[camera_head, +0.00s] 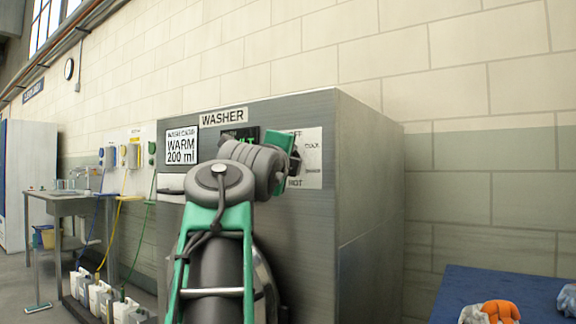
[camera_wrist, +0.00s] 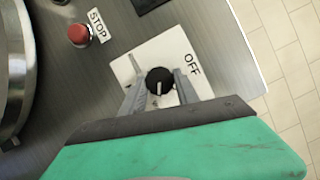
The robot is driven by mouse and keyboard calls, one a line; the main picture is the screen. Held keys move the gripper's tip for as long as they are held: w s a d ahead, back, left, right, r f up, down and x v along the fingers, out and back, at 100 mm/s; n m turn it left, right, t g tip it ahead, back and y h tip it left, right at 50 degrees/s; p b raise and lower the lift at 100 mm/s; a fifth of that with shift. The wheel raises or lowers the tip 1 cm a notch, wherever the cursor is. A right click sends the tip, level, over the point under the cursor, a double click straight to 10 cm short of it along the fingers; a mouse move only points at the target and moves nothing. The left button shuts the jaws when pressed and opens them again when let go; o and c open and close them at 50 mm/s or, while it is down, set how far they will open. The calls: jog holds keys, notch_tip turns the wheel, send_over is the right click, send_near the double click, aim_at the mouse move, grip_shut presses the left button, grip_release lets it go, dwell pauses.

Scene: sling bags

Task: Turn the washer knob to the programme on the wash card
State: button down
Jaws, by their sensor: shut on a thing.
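The wash card (camera_head: 181,146) on the grey washer (camera_head: 365,200) reads WARM, 200 ml. The black round knob (camera_wrist: 159,78) sits on a white dial plate (camera_wrist: 140,57) in the wrist view. My gripper (camera_wrist: 159,89) has one grey finger on each side of the knob and is shut on it. A short white mark on the knob runs nearly vertically in that view. OFF is printed to the knob's right there; the other labels are hidden by my gripper. In the head view my arm hides the knob; HOT shows at the bottom of the plate (camera_head: 312,165).
A red STOP button (camera_wrist: 79,34) and the round door rim (camera_wrist: 18,75) are left of the plate in the wrist view. A blue surface (camera_head: 500,290) with cloths is at lower right.

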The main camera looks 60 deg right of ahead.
dwell(0.3)
jog(key=c, duration=0.9)
grip_release()
jog(key=shift+a, duration=0.15)
jog(key=r+v, duration=0.1)
jog(key=v, duration=0.6)
jog(key=shift+a+f, duration=0.25)
jog(key=shift+f, duration=0.25)
jog(key=shift+s+p, duration=0.1)
jog(key=shift+p, duration=0.2)
